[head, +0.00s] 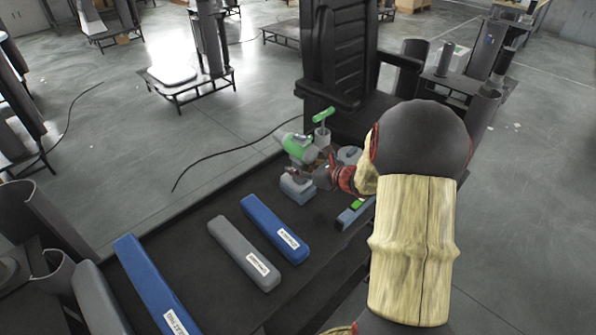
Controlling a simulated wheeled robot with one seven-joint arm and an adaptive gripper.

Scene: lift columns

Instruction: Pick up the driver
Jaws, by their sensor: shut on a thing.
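The driver (297,147) is a green and grey power tool with a grey block-like base (297,189). It stands upright at the far part of the dark bench top in the head view. My gripper (303,172) reaches in from the right and is shut on the driver at its handle, between the green body and the base. The jaws partly hide the handle. I cannot tell whether the base touches the bench or is slightly above it.
A green T-handled tool (322,116) stands in a grey holder (322,136) close behind the driver. A grey box (243,252) and a blue box (275,228) lie nearer on the bench. A black seat (342,60) rises behind. Open floor (130,130) lies left.

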